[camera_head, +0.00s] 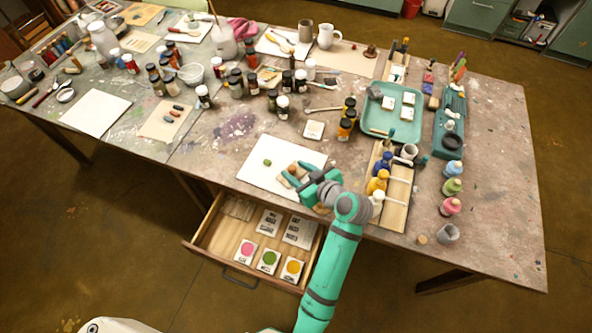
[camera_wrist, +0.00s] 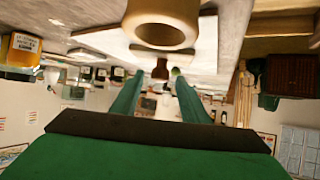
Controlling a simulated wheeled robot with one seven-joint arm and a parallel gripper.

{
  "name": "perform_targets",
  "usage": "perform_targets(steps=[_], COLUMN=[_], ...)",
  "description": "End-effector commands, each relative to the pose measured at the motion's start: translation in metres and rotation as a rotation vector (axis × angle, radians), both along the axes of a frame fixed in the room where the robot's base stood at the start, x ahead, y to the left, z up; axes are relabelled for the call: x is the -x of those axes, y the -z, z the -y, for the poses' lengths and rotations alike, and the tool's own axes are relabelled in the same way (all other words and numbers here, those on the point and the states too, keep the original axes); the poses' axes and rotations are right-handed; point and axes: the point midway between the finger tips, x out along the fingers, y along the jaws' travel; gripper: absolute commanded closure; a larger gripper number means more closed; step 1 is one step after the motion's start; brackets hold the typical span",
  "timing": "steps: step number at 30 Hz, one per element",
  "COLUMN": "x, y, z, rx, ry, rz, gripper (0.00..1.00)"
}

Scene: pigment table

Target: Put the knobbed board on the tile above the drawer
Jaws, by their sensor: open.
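A small tan board (camera_head: 285,182) with a round brown knob (camera_head: 293,168) lies on a white tile or sheet (camera_head: 256,178) at the table's front edge, above the open drawer (camera_head: 208,242). My gripper (camera_head: 296,181) is open, low over the front of the white tile, its fingers pointing toward the board and partly hiding it. The wrist view looks upside down. There, a dark brown knob (camera_wrist: 160,69) shows between the fingertips, apart from both. A larger brown ring-ended piece (camera_wrist: 160,27) is close at the top; I cannot tell what it is.
A green stone (camera_head: 267,162) lies on the white tile. The drawer holds several cards. Right of the gripper stands a wooden rack (camera_head: 396,214) with bottles; behind it is a teal tray (camera_head: 380,124). A small square tile (camera_head: 314,130) and dark jars (camera_head: 283,106) stand farther back.

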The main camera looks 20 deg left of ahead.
Motion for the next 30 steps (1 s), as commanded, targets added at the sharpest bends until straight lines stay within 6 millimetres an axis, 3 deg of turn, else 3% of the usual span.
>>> perform_targets(steps=[18,30], x=[0.05,0.057], y=[-0.049,-0.056], z=[0.077,0.086], rx=[0.001,0.001], ry=[0.003,0.0], rz=[0.0,-0.001], gripper=[0.59,0.59])
